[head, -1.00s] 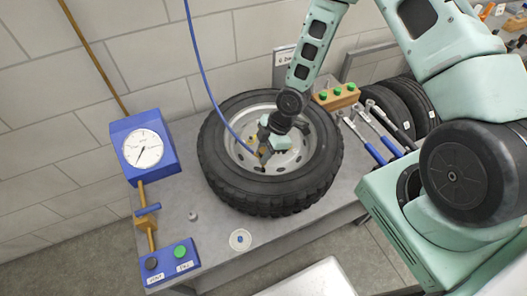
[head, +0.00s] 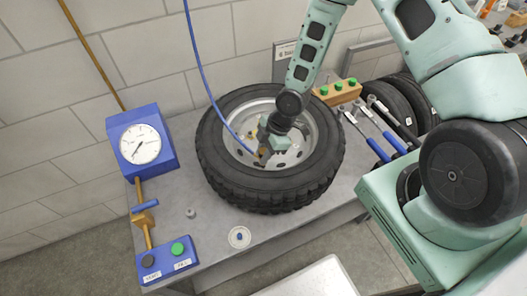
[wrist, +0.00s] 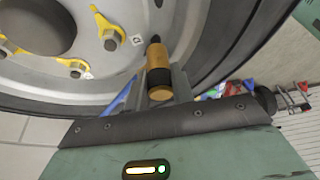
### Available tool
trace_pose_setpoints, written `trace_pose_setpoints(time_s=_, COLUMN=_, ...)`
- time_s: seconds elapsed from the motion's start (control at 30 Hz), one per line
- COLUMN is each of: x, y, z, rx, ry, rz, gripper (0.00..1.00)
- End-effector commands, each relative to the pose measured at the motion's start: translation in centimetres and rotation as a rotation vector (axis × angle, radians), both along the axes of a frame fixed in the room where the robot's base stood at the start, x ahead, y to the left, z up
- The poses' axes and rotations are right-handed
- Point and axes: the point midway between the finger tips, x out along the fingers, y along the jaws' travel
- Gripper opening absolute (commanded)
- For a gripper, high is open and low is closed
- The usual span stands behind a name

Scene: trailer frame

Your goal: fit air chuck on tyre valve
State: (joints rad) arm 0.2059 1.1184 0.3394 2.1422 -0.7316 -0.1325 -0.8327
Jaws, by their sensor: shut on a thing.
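The tyre (head: 210,165) lies flat on the grey bench, its pale steel wheel facing up. My gripper (head: 262,155) reaches down inside the rim at its near side. In the wrist view my gripper (wrist: 158,85) is shut on the brass air chuck (wrist: 158,62), which has a dark band. A black tip (wrist: 154,40) shows at the chuck's far end, against the rim. I cannot tell whether this is the tyre valve, or how far the chuck sits on it. The blue hose (head: 200,70) runs down to the gripper.
A blue gauge box (head: 140,145) and a blue panel with black and green buttons (head: 168,260) stand at left. A small grey piece (head: 190,213) and a pale disc (head: 239,237) lie on the bench. Wrenches (head: 370,135) and a wooden block (head: 337,92) are at right.

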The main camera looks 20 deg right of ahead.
Motion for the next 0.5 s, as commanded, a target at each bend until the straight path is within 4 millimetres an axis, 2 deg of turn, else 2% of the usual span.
trace_pose_setpoints(time_s=0.3, x=0.01, y=0.01, z=-0.21, rx=0.000, ry=0.000, rz=0.000, gripper=0.00)
trace_pose_setpoints(time_s=0.33, x=0.01, y=0.01, z=-0.21, rx=0.000, ry=0.000, rz=0.000, gripper=0.27)
trace_pose_setpoints(time_s=0.4, x=0.01, y=0.01, z=-0.21, rx=0.000, ry=0.000, rz=0.000, gripper=0.46)
trace_pose_setpoints(time_s=0.43, x=0.01, y=0.00, z=-0.22, rx=0.000, ry=0.000, rz=0.000, gripper=0.49)
trace_pose_setpoints(time_s=0.5, x=-0.01, y=0.00, z=-0.22, rx=0.000, ry=0.000, rz=0.000, gripper=0.49)
